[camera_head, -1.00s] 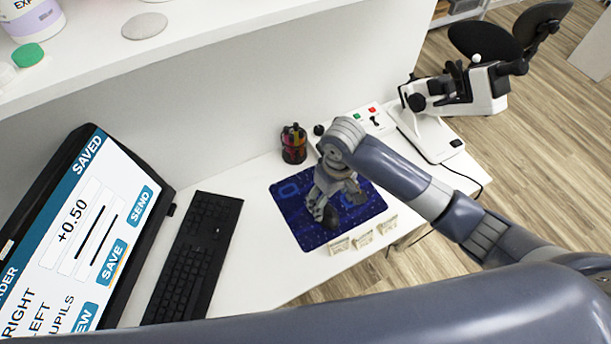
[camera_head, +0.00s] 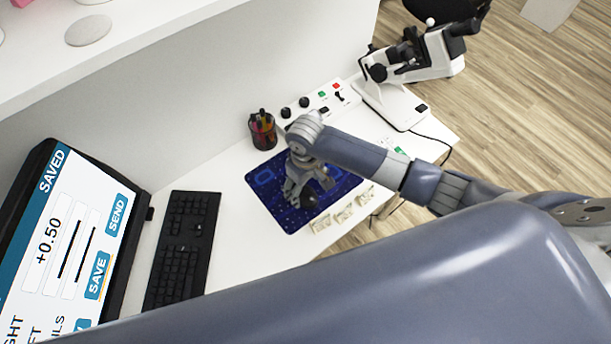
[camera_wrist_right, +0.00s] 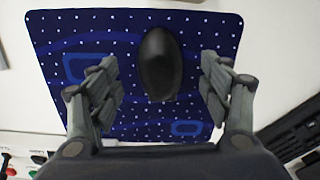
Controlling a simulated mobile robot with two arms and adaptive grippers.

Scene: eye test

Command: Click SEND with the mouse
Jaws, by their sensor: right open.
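The black mouse (camera_head: 309,199) lies on a dark blue patterned mat (camera_head: 284,217). My right gripper (camera_head: 305,184) is above the mat and partly covers the mouse in the head view. In the right wrist view my open gripper (camera_wrist_right: 160,85) has one finger on each side of the mouse (camera_wrist_right: 160,60), with a gap on both sides. The monitor (camera_head: 70,235) at the left shows a blue SEND button (camera_head: 117,215), a SAVE button (camera_head: 97,276) and the word SAVED at the top. I see no pointer on the screen. My left gripper is out of view.
A black keyboard (camera_head: 183,250) lies between monitor and mat. A pen cup (camera_head: 262,131) and a control panel (camera_head: 330,98) stand behind the mat. Small cream blocks (camera_head: 343,213) line its right front edge. A white optical instrument (camera_head: 420,60) stands at the back right.

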